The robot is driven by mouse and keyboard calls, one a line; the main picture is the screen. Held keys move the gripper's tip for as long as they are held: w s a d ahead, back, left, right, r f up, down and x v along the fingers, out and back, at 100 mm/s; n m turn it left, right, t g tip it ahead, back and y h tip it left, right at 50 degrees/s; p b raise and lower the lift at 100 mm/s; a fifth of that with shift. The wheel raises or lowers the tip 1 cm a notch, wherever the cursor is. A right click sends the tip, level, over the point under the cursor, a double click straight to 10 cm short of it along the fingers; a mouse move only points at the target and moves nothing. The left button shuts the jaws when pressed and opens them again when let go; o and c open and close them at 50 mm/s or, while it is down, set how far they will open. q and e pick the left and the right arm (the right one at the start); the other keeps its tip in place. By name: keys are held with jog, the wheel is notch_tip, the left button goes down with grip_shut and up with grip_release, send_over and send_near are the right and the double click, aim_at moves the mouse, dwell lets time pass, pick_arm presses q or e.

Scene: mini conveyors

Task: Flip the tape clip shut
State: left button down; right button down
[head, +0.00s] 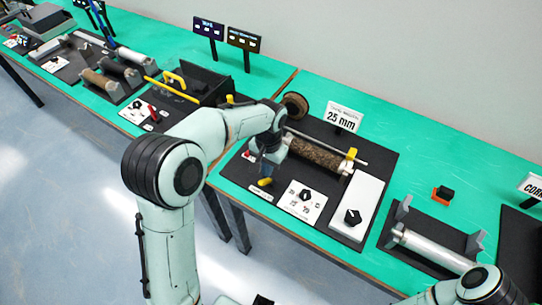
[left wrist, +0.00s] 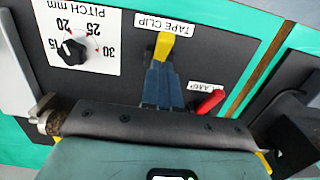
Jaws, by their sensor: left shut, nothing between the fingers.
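The tape clip lever is yellow (left wrist: 176,49). It stands by the "TAPE CLIP" label (left wrist: 153,20) on the dark panel in the left wrist view. In the head view its yellow end (head: 264,182) shows at the panel's near edge. My left gripper (left wrist: 161,68) is shut, with its blue-grey fingertips right at the lever. They touch it or nearly so; I cannot tell which. Nothing is between the fingers. The gripper also shows in the head view (head: 269,172), partly hidden by my arm. My right gripper is not in view.
A red lever (left wrist: 211,102) is close beside the fingers. A pitch dial (left wrist: 73,50) sits on the other side. A metal cylinder on a stand (head: 435,247) is at right.

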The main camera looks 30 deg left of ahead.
pick_arm(q)
jog(key=shift+s+f, duration=0.35)
jog(key=shift+s, duration=0.1)
